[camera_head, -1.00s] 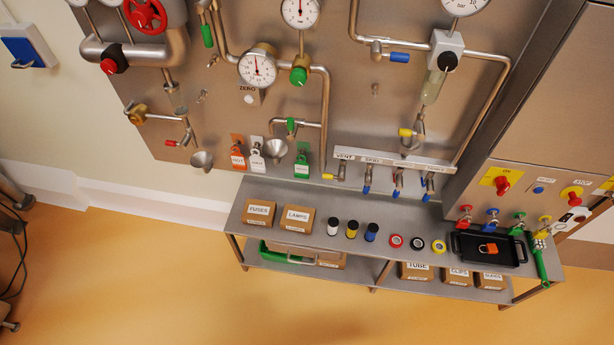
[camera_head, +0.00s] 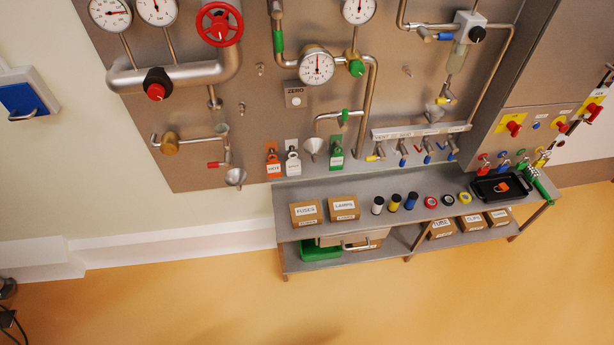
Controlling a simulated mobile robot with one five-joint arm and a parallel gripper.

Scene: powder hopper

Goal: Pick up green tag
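The green tag (camera_head: 336,159) hangs on the steel panel, just above the back edge of the bench. It is a small green plate with a white label on its lower part. It is to the right of a white tag (camera_head: 292,158) and an orange tag (camera_head: 272,161), with a small funnel (camera_head: 313,146) between the white tag and the green one. A short pipe with a green-handled valve (camera_head: 344,116) is just above it. My gripper is not in view.
Orange floor (camera_head: 330,305) in front is clear.

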